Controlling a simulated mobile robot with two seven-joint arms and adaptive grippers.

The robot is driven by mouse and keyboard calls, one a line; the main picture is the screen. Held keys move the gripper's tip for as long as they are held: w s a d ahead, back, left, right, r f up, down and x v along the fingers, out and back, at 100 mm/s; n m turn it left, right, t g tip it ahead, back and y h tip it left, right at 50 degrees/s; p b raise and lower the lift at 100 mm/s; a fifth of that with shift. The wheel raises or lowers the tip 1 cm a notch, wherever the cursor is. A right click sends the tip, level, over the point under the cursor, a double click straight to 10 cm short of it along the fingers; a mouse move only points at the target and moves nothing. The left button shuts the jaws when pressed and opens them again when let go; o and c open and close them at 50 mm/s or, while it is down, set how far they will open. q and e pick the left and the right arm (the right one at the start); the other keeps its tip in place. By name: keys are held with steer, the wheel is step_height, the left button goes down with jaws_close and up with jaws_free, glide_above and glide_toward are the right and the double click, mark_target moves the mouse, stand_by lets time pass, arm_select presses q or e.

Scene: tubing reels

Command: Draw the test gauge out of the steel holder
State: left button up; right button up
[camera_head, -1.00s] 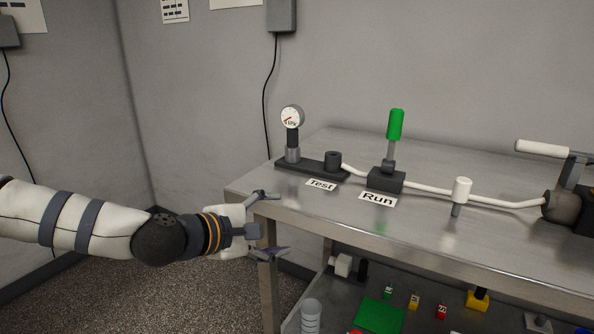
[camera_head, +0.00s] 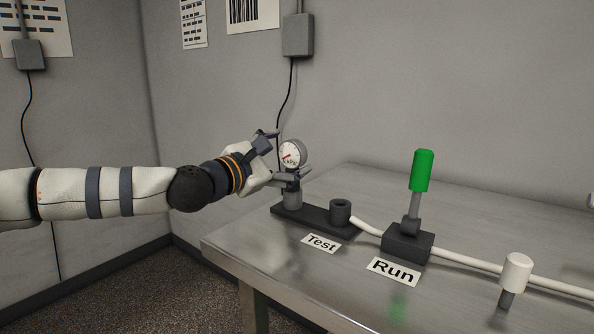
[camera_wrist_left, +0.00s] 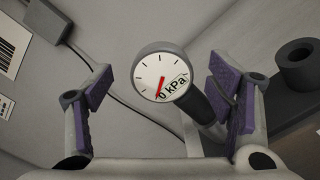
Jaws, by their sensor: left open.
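The test gauge (camera_head: 291,154) has a round white dial with a red needle and reads 0 kPa. It stands upright in the steel holder (camera_head: 292,198) at the left end of a dark base plate (camera_head: 316,221). My left gripper (camera_head: 277,156) is open at the gauge, its fingers spread to either side of it. In the left wrist view the gauge (camera_wrist_left: 161,78) sits between the purple finger pads, with its dark stem close to the right pad. Whether that pad touches the stem I cannot tell. My right gripper is not in view.
A dark socket (camera_head: 340,212) stands on the base plate's right end. A white tube (camera_head: 462,261) runs to a black valve block (camera_head: 407,243) with a green handle (camera_head: 422,171). "Test" (camera_head: 321,244) and "Run" (camera_head: 394,271) labels lie on the steel table (camera_head: 290,265). A white-capped post (camera_head: 516,274) stands at right.

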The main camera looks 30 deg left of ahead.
mark_target(291, 156)
arm_select(q)
steer(key=w, duration=0.1)
steer(key=w+f, duration=0.1)
steer(key=w, duration=0.1)
steer(key=shift+w+d, duration=0.1)
steer(key=shift+d, duration=0.05)
steer(key=shift+w+r, duration=0.2)
steer(key=shift+r, duration=0.2)
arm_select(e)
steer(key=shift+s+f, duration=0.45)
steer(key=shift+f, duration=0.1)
arm_select(q)
steer(key=c, duration=1.4)
steer(key=shift+o, duration=0.2)
